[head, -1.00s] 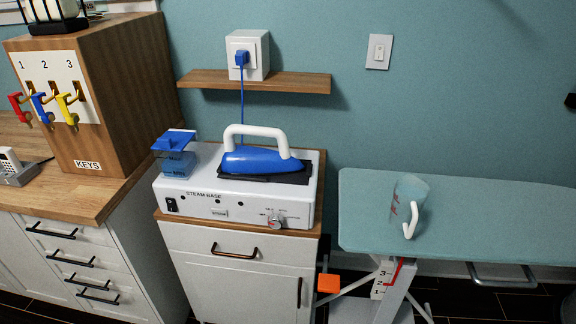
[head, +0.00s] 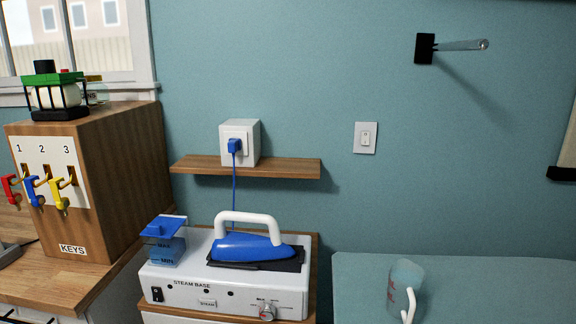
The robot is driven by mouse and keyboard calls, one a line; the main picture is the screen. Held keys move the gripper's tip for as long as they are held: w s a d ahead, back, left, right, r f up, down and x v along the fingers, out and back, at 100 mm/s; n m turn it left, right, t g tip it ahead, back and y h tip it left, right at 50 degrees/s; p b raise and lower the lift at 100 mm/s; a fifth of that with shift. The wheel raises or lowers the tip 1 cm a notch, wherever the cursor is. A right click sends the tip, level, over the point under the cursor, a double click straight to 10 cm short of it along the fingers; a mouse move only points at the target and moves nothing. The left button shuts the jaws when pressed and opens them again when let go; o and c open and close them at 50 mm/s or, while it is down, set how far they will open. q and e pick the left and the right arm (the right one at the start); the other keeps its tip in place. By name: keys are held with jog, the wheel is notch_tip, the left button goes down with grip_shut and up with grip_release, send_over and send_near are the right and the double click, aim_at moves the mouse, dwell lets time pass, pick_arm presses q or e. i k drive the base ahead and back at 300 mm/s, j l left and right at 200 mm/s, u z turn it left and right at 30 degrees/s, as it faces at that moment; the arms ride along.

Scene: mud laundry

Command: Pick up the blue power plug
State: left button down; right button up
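The blue power plug (head: 234,146) sits in the front face of a white outlet box (head: 254,143). The box stands on a wooden wall shelf (head: 285,168). A thin blue cord (head: 234,190) hangs from the plug down behind the iron. Neither of my grippers shows in the head view.
Below the shelf, a blue iron (head: 246,245) with a white handle rests on the white steam base (head: 215,285), beside a blue water tank (head: 165,243). A wooden key cabinet (head: 115,170) stands left. An ironing board (head: 470,285) holding a clear cup (head: 402,285) is right.

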aim_at(234, 145)
jog(key=i+j, duration=0.1)
jog(key=j, duration=0.5)
jog(key=i+j, duration=0.1)
jog(key=j, duration=0.45)
jog(key=i+j, duration=0.1)
jog(key=j, duration=0.5)
jog(key=i+j+z, duration=0.1)
jog(key=j, duration=0.5)
jog(key=i+j, duration=0.1)
jog(key=j, duration=0.5)
